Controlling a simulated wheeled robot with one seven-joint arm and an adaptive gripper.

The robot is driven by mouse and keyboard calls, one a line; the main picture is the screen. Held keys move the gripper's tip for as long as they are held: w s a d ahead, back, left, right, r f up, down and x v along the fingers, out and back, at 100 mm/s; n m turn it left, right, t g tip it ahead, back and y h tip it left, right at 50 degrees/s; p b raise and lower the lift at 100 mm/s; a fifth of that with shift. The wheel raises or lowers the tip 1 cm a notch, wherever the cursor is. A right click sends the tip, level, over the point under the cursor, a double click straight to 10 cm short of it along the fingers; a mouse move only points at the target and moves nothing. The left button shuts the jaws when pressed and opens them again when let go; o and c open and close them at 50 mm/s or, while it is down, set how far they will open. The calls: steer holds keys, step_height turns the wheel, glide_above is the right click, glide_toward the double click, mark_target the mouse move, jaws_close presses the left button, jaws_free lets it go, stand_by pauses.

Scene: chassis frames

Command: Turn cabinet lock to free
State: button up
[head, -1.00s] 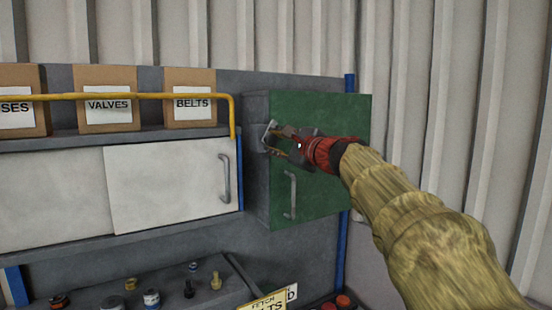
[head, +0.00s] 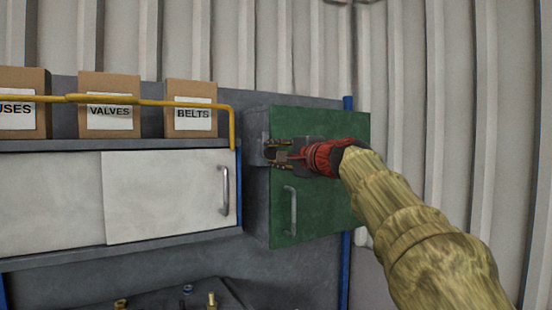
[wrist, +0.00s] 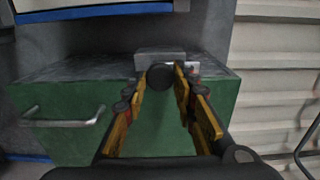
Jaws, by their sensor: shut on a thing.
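The green cabinet door (head: 325,212) is closed, with a vertical silver handle (head: 291,210) on it. The lock is a grey block (wrist: 160,55) at the door's upper left edge, with a dark round knob (wrist: 160,76) in front. A pale bar (wrist: 192,64) shows beside the knob in the wrist view. My gripper (head: 276,152) is at the lock, its yellow fingers (wrist: 163,88) shut on the knob from both sides. In the head view the fingers and red wrist cover much of the lock, so the knob's exact angle is hard to tell.
Left of the cabinet is a shelf with boxes marked VALVES (head: 109,108) and BELTS (head: 191,110) behind a yellow rail (head: 150,100). White sliding doors (head: 165,195) are below. A corrugated wall (head: 420,90) stands at the right.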

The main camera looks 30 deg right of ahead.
stand_by(0.3)
steer(key=o, duration=1.1)
steer(key=shift+o, duration=0.4)
steer(key=s, duration=1.2)
steer(key=shift+d, duration=0.15)
